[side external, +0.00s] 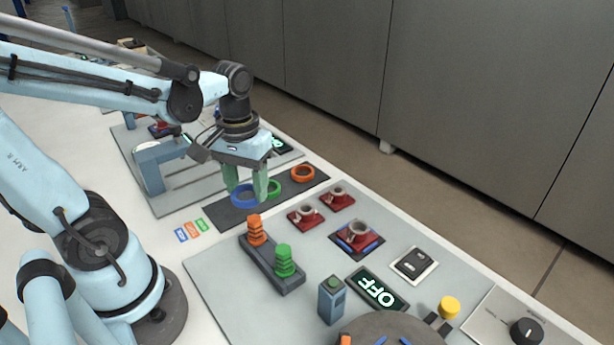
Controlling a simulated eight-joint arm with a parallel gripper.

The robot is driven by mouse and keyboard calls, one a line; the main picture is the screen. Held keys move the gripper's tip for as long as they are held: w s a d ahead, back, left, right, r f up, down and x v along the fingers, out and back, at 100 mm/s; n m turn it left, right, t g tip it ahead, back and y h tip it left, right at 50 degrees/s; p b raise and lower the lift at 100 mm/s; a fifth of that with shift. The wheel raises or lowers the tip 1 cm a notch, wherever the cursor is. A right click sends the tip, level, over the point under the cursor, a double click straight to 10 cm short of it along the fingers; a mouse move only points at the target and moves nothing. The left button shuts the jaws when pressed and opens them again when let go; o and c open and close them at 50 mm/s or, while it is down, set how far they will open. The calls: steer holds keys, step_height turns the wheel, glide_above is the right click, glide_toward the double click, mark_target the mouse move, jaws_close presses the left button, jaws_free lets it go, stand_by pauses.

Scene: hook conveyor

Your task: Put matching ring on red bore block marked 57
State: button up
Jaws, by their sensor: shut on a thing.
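My gripper (246,192) points down over a dark mat (221,219), with its two green fingers on either side of a blue ring (237,203). It is shut on the blue ring, which is at or just above the mat; I cannot tell which. A green ring (275,188) is partly hidden behind the right finger. An orange ring (302,174) lies at the mat's far end. Three red blocks with pale raised centres stand to the right: one (301,222), another (345,204), and one on a dark pad (352,245). The number 57 is not legible.
A grey holder (268,272) with orange (255,230) and green (284,261) stacks stands in front of the red blocks. Small coloured cards (191,230) lie left of the holder.

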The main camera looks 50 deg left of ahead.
steer(key=w+d+m, duration=0.1)
steer(key=w+d, duration=0.4)
steer(key=w+d+f+m, duration=0.1)
steer(key=w+d+m, duration=0.1)
steer(key=w+d, duration=0.3)
steer(key=w+d+m, duration=0.1)
steer(key=w+d, duration=0.4)
steer(key=shift+w+f, duration=0.2)
steer(key=shift+w, duration=0.05)
steer(key=shift+f, duration=1.55)
steer(key=shift+f, duration=1.35)
stand_by(3.3)
